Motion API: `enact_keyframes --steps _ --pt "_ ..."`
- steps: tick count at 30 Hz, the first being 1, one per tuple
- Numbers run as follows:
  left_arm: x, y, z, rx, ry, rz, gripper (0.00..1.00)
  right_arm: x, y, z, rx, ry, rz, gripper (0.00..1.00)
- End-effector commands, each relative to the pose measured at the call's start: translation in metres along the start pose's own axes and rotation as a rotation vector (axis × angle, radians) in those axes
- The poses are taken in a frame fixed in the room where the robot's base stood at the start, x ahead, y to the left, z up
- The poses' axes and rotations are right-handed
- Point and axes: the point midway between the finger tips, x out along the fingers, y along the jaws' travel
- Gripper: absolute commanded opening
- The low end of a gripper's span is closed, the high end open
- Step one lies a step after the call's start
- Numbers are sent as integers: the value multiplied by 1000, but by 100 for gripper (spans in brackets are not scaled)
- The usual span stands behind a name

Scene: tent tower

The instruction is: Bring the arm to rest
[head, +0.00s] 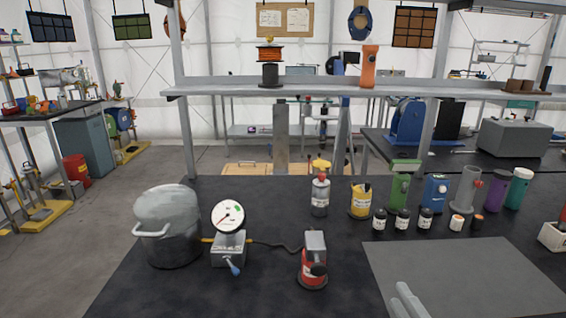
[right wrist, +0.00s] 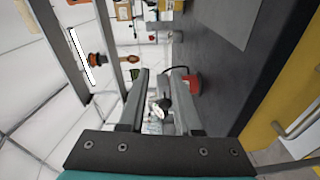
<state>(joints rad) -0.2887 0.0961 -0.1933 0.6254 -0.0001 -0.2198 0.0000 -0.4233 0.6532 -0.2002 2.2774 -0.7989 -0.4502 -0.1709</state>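My right gripper (head: 408,298) shows at the bottom edge of the head view, its pale fingers low over the near side of the black bench (head: 330,225). In the right wrist view my right gripper (right wrist: 160,72) has its two fingers apart with nothing held between them. The wrist picture is turned sideways, and the bench things show beyond the fingers. My left arm and gripper are not in view.
Left of the right gripper stand a red can device (head: 312,268), a gauge (head: 229,217) on a metal block and a grey pot (head: 168,225). A grey mat (head: 465,275) lies bare to the right. Bottles and jars line its far side. A shelf (head: 330,88) spans above.

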Motion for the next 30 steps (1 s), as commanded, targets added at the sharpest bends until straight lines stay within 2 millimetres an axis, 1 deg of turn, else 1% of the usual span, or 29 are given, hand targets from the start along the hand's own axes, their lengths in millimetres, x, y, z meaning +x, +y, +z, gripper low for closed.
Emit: enact_keyframes --steps 1,3,5,6,8,9,12,15,18,22,29,30 --pt "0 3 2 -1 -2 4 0 -5 -8 11 119 -94 -33 32" --pt "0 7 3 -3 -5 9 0 -15 -26 26 280 -226 -96 32" --pt "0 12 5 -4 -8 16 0 -26 -45 35 413 -334 -159 32" --pt "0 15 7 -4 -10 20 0 -35 -58 38 500 -404 -206 32" --pt "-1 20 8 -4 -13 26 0 -51 -80 40 624 -505 -283 32" --pt "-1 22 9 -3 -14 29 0 -62 -94 38 702 -567 -336 32" --pt "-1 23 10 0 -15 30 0 -91 -124 26 866 -698 -474 32" --pt "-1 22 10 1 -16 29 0 -118 -147 9 992 -799 -602 32" --pt "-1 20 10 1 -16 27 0 -143 -163 -11 1095 -877 -724 32" --pt "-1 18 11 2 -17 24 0 -174 -176 -41 1205 -958 -885 32" --pt "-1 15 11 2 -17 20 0 -161 -231 -32 1184 -978 -904 32" --pt "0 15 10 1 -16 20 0 -160 -242 -31 1182 -981 -908 32"
